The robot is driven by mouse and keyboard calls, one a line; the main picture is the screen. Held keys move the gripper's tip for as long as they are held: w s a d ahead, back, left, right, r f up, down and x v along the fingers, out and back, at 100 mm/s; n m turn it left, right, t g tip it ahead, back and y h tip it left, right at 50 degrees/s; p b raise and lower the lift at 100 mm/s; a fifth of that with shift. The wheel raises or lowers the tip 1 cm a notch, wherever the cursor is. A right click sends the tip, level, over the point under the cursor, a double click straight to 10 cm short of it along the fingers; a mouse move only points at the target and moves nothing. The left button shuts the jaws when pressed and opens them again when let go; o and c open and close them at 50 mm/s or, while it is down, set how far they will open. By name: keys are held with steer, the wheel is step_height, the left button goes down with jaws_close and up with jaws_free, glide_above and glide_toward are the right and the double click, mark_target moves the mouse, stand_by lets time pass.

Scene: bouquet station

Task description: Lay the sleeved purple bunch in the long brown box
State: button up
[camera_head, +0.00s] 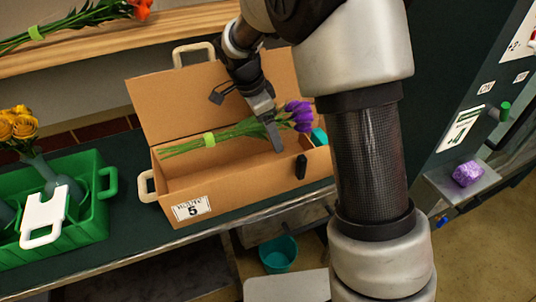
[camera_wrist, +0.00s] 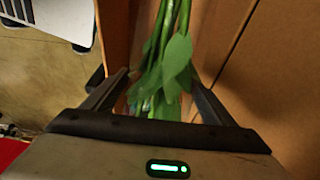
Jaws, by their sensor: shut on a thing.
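The purple bunch (camera_head: 298,116) has green stems with a light green band and lies across the long brown box (camera_head: 240,192), blooms to the right. No clear sleeve shows around it. The box is open, its lid raised at the back, with a label reading 5 on its front. My gripper (camera_head: 274,138) points down at the box opening, shut on the bunch near the blooms. In the wrist view, green stems and leaves (camera_wrist: 176,58) show between the fingers (camera_wrist: 160,95). I cannot tell whether the bunch touches the box floor.
A green crate (camera_head: 95,205) with yellow roses (camera_head: 18,125) stands left of the box. A wooden shelf (camera_head: 110,42) behind holds orange flowers. A teal item (camera_head: 319,137) is at the box's right end. A purple lump (camera_head: 467,173) sits on a grey ledge at right.

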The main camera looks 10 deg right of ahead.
step_height(320, 180, down, 10)
steer(key=shift+r+b, duration=0.2)
steer(key=shift+b, duration=0.15)
steer(key=shift+f+b, duration=0.4)
steer(key=shift+b, duration=0.1)
steer(key=shift+f+b, duration=0.2)
steer(key=shift+b, duration=0.1)
steer(key=o, duration=1.5)
steer(key=shift+r, duration=0.1)
